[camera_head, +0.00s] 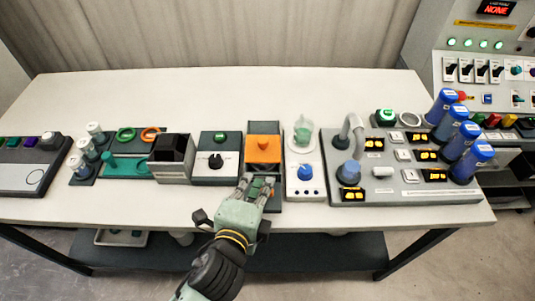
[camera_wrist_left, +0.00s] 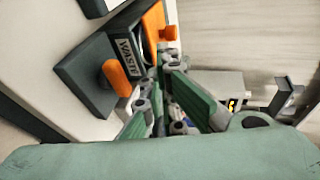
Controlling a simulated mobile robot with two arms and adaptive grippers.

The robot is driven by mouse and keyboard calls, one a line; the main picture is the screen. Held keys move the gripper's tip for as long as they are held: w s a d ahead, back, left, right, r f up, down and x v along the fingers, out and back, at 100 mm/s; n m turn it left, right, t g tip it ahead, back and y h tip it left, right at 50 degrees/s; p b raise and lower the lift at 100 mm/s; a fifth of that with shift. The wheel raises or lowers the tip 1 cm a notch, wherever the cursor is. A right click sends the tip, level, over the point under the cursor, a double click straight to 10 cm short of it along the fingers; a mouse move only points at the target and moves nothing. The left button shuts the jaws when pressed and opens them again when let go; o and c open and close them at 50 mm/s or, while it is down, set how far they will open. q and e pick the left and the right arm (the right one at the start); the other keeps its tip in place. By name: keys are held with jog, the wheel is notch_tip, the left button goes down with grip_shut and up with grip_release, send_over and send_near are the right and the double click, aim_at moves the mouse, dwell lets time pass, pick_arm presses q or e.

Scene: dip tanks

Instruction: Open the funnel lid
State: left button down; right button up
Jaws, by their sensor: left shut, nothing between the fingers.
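The orange lid (camera_head: 263,151) sits on a dark, square waste unit (camera_head: 264,128) near the middle of the table. In the left wrist view the lid (camera_wrist_left: 152,24) shows as an orange panel with a small orange knob (camera_wrist_left: 168,33), beside a dark part marked WASTE (camera_wrist_left: 127,56). No funnel opening is visible. My left gripper (camera_head: 258,180) is shut and empty just in front of the unit, below the lid in the head view. In the left wrist view its fingertips (camera_wrist_left: 160,62) are close to the unit; I cannot tell whether they touch. My right gripper is not in view.
An orange handle (camera_wrist_left: 116,78) stands on a dark block beside the WASTE label. A dial box (camera_head: 217,167) stands left of the unit, and a white panel with a blue knob (camera_head: 306,172) stands right. The table's back strip (camera_head: 220,92) is clear.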

aim_at(267, 144)
pick_arm(q)
jog(key=x, duration=0.3)
jog(key=p+x, duration=0.1)
jog(key=x, duration=0.2)
jog(key=r+p+x, duration=0.1)
jog(key=x, duration=0.2)
jog(key=shift+w+d, duration=0.2)
jog(key=shift+w, duration=0.35)
jog(key=w, duration=0.4)
jog(key=shift+w, duration=0.1)
jog(key=shift+w+f, duration=0.1)
jog(key=shift+w, duration=0.2)
jog(key=shift+s, duration=0.15)
jog(key=shift+p, duration=0.3)
